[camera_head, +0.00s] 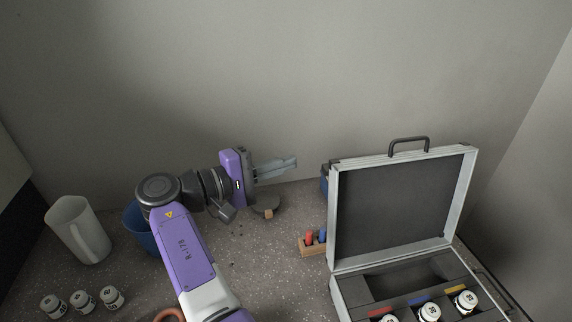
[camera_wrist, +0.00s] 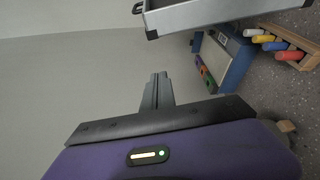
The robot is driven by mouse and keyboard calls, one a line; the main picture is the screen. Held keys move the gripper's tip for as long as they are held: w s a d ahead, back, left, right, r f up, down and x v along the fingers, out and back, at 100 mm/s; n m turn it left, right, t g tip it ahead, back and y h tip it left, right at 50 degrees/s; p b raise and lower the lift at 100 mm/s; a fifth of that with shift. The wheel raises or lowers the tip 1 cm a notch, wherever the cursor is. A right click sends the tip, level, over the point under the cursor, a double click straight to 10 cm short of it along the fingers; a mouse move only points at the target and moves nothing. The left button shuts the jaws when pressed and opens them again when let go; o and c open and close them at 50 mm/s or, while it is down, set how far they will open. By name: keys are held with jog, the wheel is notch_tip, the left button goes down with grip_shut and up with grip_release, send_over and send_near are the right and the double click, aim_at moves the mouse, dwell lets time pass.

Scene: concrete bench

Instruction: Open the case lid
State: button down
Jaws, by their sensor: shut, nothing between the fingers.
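The case (camera_head: 335,290) stands at the right of the bench in the head view. Its lid (camera_head: 400,205) is raised and stands upright, with a dark lining and a black handle (camera_head: 408,144) on its top edge. Inside the case's base are several white-lidded jars (camera_head: 430,311) beside coloured labels. My gripper (camera_head: 292,163) is shut and empty, left of the lid and apart from it, above the back of the bench. In the wrist view the gripper (camera_wrist: 157,78) points toward the wall, and the lid's edge (camera_wrist: 200,14) shows at the top.
A wooden block with coloured pegs (camera_head: 312,246) sits left of the case. A blue box (camera_wrist: 228,58) is behind it. A white pitcher (camera_head: 78,230), a blue container (camera_head: 140,236) and small jars (camera_head: 82,301) are at the left.

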jog(key=d+p, duration=0.2)
jog(key=d, duration=0.5)
jog(key=shift+w+r+p, duration=0.15)
jog(key=shift+w+p, duration=0.1)
jog(key=shift+p, duration=0.15)
jog(key=s+d+r+m+t+h+p, duration=0.1)
jog(key=s+d+r+m, duration=0.1)
jog(key=s, duration=0.7)
jog(key=shift+d+m, duration=0.4)
jog(key=shift+m, duration=0.5)
jog(key=shift+r, duration=0.1)
